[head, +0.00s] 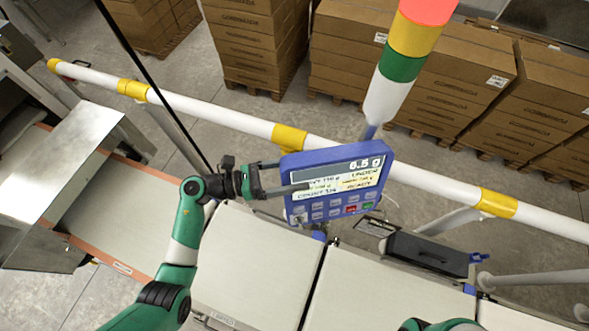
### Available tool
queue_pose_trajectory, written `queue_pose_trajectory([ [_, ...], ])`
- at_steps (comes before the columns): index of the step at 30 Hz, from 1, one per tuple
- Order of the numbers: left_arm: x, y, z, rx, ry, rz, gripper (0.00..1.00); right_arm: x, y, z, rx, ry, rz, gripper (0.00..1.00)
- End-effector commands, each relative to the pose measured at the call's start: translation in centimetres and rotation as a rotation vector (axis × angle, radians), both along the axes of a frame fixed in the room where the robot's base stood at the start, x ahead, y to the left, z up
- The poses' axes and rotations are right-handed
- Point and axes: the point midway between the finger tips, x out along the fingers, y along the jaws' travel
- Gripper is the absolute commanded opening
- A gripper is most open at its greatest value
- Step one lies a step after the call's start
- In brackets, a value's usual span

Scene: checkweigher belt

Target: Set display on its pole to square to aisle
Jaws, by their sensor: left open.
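The display (338,179) is a blue box with a screen reading 6.5 g and rows of buttons below it. It looks tilted in the picture, its right side higher than its left. The pole (371,131) shows just above it, below a signal light stack (401,62) in red, yellow, green and white. My left gripper (285,178) is open at the display's left edge, with one finger in front of the screen and the other near the top left corner. Whether the fingers touch it I cannot tell. My right gripper is not in view; only a piece of that arm shows at the bottom edge.
A white rail with yellow bands (235,122) runs across behind the display. Pale belt sections (258,262) lie below it. A black box (427,253) is at the right. Stacked cartons on pallets (425,95) stand behind the rail.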

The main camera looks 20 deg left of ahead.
Motion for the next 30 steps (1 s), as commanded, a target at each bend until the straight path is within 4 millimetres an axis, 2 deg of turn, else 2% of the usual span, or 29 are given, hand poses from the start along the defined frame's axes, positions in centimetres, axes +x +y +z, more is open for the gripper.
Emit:
queue_pose_trajectory([
  [8, 0.19, -0.27, -0.02, 0.0, 0.0, 0.0, 0.9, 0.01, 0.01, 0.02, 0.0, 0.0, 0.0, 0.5],
  [23, 0.17, -0.23, 0.0, -0.001, -0.001, 0.0, 0.02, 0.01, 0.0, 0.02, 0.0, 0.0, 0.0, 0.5],
  [30, 0.17, -0.23, 0.0, -0.001, -0.001, 0.0, 0.0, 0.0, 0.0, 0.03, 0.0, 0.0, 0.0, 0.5],
])
